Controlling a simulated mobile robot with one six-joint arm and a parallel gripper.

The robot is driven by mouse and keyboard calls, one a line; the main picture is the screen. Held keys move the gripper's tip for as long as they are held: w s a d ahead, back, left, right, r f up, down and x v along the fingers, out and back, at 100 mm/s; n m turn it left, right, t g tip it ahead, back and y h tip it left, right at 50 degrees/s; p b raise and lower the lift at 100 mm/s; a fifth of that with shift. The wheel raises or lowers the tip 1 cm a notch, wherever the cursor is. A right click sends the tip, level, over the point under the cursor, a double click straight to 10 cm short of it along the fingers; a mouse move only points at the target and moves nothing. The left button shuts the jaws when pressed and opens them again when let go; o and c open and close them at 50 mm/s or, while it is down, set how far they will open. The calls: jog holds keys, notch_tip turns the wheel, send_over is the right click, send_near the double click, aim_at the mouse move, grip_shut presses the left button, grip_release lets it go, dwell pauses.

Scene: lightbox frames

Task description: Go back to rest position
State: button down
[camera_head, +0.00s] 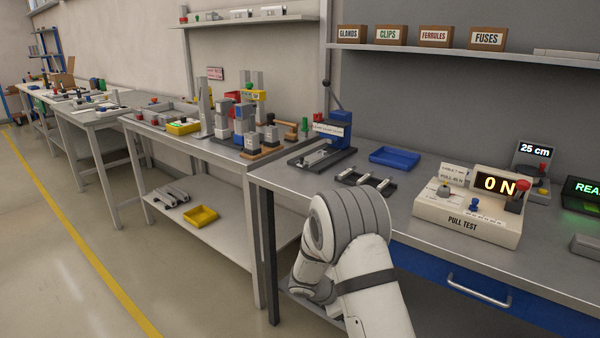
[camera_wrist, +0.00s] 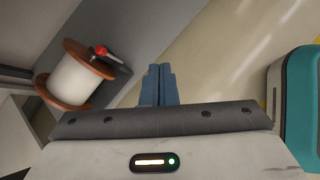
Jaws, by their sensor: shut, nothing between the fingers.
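In the wrist view, my gripper (camera_wrist: 158,84) shows as two blue-grey fingers side by side, shut with nothing between them. It points toward the floor area, and no object touches the fingertips. In the head view, my white and grey arm is folded low in front of the bench edge, and my gripper is hidden there.
The grey bench (camera_head: 390,215) carries a pull tester (camera_head: 463,222) reading 0 N, a blue tray (camera_head: 394,157) and a blue lever press (camera_head: 334,132). A drawer handle (camera_head: 478,290) sticks out at the front. A spool (camera_wrist: 75,80) lies left of the fingers. The floor (camera_head: 60,260) at left is clear.

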jog(key=s+d+r+m+g+y+p, duration=0.15)
jog(key=s+r+m+p, duration=0.35)
jog(key=r, duration=0.7)
jog(key=s+d+r+m+g+y+p, duration=0.15)
jog(key=s+r+m, duration=0.25)
jog(key=s+r, duration=0.5)
jog(key=s+a+r+m+t+y+p, duration=0.2)
jog(key=s+r+m+y+p, duration=0.3)
jog(key=s+r+m+p, duration=0.4)
jog(key=shift+s+a+r+m+t, duration=0.25)
jog(key=shift+s+r+m, duration=0.25)
jog(key=shift+s+r, duration=3.9)
jog(key=shift+w+r, duration=0.85)
jog(key=shift+w, duration=0.05)
